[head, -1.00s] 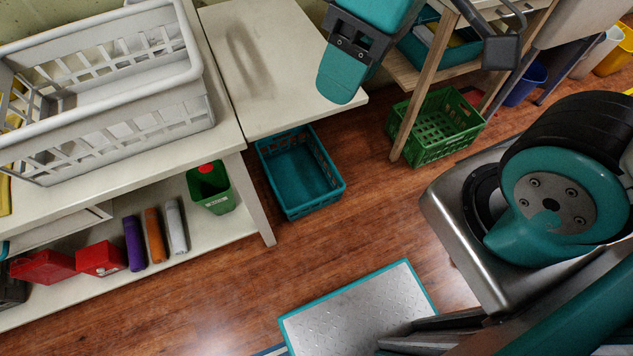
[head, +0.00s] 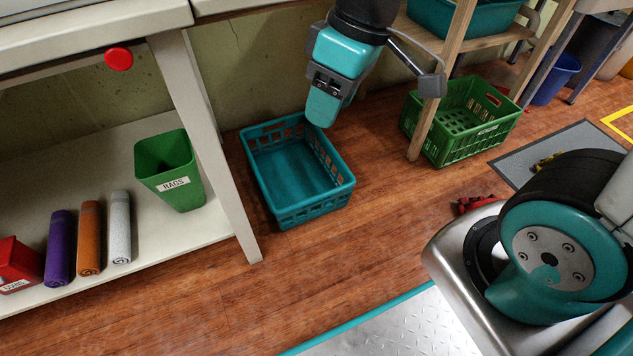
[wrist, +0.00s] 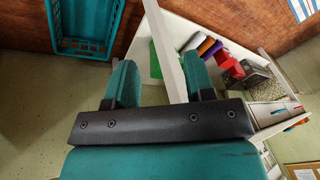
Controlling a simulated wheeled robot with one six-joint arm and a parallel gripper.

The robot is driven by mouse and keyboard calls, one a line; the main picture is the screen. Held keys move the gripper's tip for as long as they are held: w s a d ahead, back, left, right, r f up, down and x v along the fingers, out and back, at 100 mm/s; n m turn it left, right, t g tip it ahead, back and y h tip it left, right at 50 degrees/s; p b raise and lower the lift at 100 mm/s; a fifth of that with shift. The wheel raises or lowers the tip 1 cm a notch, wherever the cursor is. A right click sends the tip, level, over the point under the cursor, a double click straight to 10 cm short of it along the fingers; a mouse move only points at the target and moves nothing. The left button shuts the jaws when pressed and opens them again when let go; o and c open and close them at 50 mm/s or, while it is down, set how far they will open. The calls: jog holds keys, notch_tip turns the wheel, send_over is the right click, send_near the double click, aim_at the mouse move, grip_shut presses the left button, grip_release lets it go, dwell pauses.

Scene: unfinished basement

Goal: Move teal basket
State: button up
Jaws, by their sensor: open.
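The teal basket (head: 316,208) stands upright and empty on the wooden floor, just right of the white bench's leg. It has slotted walls. My gripper (head: 322,110) hangs over the basket's back right corner in the head view, overlapping its rim in the picture; it appears above and apart from it. In the wrist view my gripper (wrist: 160,82) has its two teal fingers spread with nothing between them. There the basket (wrist: 84,52) lies at the top left, off to the side of the fingers.
A white bench leg (head: 215,150) stands close left of the basket. Its low shelf holds a green rags bin (head: 170,165) and several rolled cloths. A green crate (head: 465,120) sits under a wooden rack (head: 440,75) at the right. The floor in front of the basket is clear.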

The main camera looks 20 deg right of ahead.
jog(key=w+d+f+n+h+b, duration=0.1)
jog(key=w+d+f+n+b, duration=0.2)
jog(key=w+f, duration=0.65)
jog(key=w+d+f+n+h+b, duration=0.1)
jog(key=w+d+f+b, duration=0.3)
jog(key=f, duration=1)
jog(key=n+h+b, duration=0.1)
jog(key=n+b, duration=0.1)
jog(key=n, duration=0.5)
send_over(317, 196)
notch_tip(317, 196, down, 13)
jog(key=shift+g, duration=0.3)
jog(key=shift+f, duration=0.15)
jog(key=shift+m, duration=0.3)
notch_tip(317, 196, down, 17)
jog(key=b, duration=1)
jog(key=shift+f, duration=0.1)
grip_shut()
